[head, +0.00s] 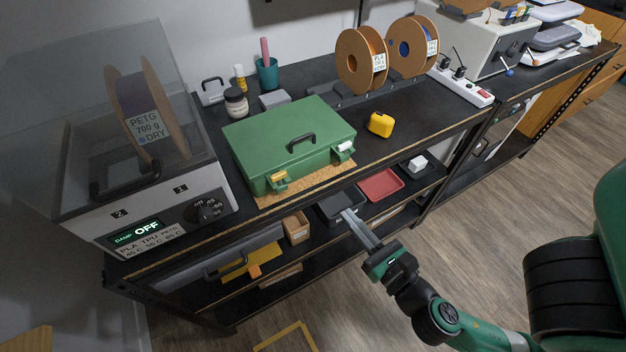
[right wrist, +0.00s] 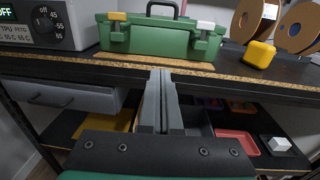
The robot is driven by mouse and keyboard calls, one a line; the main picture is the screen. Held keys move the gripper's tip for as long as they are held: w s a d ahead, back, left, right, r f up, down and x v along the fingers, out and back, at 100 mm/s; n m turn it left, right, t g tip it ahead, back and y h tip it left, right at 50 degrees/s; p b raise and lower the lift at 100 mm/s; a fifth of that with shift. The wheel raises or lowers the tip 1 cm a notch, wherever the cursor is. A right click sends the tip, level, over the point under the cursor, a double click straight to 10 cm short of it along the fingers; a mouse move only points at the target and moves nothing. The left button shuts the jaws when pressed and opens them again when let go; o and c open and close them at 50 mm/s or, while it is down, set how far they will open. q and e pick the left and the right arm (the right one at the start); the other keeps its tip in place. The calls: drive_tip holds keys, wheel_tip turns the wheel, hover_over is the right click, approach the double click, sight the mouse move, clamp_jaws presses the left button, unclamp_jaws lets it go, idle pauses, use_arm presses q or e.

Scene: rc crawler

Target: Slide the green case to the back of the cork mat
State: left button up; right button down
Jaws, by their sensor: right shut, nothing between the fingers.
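The green case (head: 292,142) lies flat on the bench with its black handle on the lid and its latches facing the front. It also shows in the right wrist view (right wrist: 160,40). The cork mat (head: 305,185) shows as a tan strip along the front of the case; the rest is hidden under it. My right gripper (head: 348,214) is shut and empty, in front of the bench and apart from the case. In the right wrist view its fingertips (right wrist: 162,74) point toward the case front. My left gripper is not in view.
A filament dryer (head: 150,210) stands left of the case. A yellow block (head: 381,124) sits to its right. Behind it are a grey block (head: 274,100), a dark jar (head: 236,102) and a teal cup (head: 267,74). Spools (head: 362,60) stand at the back right. Lower shelves hold trays (head: 381,185).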

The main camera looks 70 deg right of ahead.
drive_tip(key=p, duration=0.4)
approach(309, 169)
drive_tip(key=p+x, duration=0.1)
drive_tip(key=x, duration=0.5)
drive_tip(key=shift+w+r, duration=0.1)
drive_tip(key=shift+r, duration=0.05)
drive_tip(key=shift+w+d, duration=0.25)
drive_tip(key=shift+w, duration=0.05)
drive_tip(key=shift+w+d+p, duration=0.25)
drive_tip(key=shift+w+p, duration=0.1)
drive_tip(key=shift+p, duration=0.1)
drive_tip(key=x, duration=0.2)
drive_tip(key=shift+w+d+p, duration=0.1)
drive_tip(key=shift+w+p, duration=0.1)
drive_tip(key=shift+p, duration=0.1)
drive_tip(key=shift+w, duration=0.1)
